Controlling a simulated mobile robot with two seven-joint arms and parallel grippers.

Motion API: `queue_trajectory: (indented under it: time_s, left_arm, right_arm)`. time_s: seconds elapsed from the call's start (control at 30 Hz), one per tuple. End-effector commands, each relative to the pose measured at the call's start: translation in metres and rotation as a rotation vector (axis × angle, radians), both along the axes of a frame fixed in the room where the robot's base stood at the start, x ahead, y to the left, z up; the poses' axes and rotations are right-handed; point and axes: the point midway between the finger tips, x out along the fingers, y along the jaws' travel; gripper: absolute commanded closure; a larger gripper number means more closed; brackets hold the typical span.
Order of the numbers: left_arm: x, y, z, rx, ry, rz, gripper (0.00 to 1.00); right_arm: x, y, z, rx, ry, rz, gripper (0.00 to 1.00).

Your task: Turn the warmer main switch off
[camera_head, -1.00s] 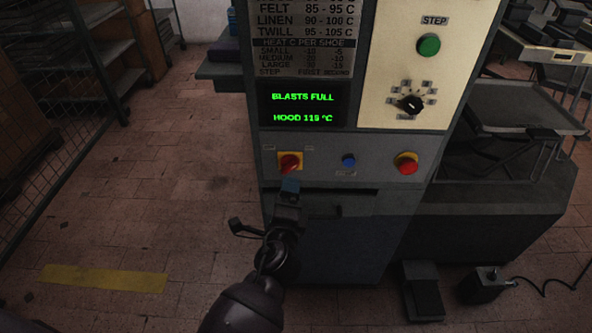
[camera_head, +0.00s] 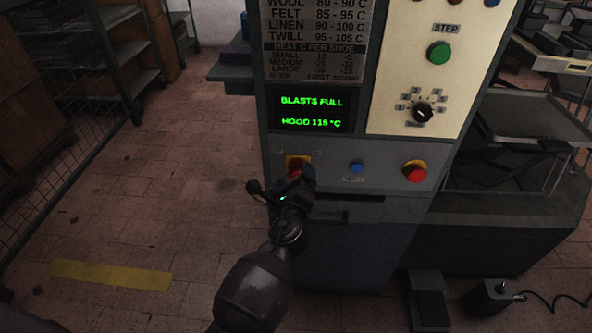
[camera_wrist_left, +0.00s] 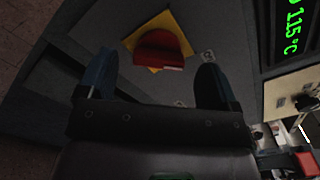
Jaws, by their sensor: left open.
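The main switch (camera_head: 293,164) is a red rotary knob on a yellow square plate, at the left of the press's lower grey panel. In the head view my left gripper (camera_head: 298,181) is just in front of it and hides its lower part. In the left wrist view the red knob (camera_wrist_left: 160,48) lies ahead, between and beyond the two dark fingertips. My left gripper (camera_wrist_left: 153,72) is open with nothing between its fingers, and looks apart from the knob. My right gripper is not in view.
Right of the switch are a blue button (camera_head: 356,167) and a red button (camera_head: 415,171) on yellow. Above is a green-text display (camera_head: 310,112); a dial (camera_head: 422,112) and green button (camera_head: 439,52) are on the cream panel. Pedals (camera_head: 428,300) stand on the floor.

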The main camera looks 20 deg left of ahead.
Motion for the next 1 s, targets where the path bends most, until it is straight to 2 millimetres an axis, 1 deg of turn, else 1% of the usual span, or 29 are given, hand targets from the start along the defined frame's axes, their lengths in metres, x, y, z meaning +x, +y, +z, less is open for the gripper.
queue_trajectory:
  time_s: [0.03,0.1,0.27,0.4,0.63,0.67,0.9,0.97,1.0]
  left_arm:
    - [0.008,0.002,0.0,0.001,0.0,-0.001,0.15]
    - [0.015,0.004,-0.001,0.002,0.0,-0.001,0.15]
    - [0.027,0.007,0.0,0.001,0.0,-0.001,0.15]
    - [0.03,0.009,-0.001,0.0,0.001,-0.001,0.15]
    - [0.031,0.009,0.0,-0.001,0.0,0.0,0.15]
    - [0.03,0.009,0.0,-0.001,0.0,0.0,0.16]
    - [0.03,0.009,0.0,-0.001,0.0,0.0,0.53]
    - [0.03,0.009,0.0,-0.001,0.0,0.0,0.62]
    - [0.03,0.009,0.0,-0.001,0.0,0.0,0.64]
  right_arm:
    - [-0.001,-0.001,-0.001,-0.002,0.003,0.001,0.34]
    - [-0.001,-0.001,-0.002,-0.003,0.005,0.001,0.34]
    - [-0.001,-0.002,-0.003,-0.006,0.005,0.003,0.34]
    - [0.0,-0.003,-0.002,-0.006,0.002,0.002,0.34]
    - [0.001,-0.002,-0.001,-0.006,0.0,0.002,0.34]
    - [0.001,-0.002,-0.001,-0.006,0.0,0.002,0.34]
    - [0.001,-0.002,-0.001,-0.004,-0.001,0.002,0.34]
    - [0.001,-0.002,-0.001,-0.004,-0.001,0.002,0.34]
    - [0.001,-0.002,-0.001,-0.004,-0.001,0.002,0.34]
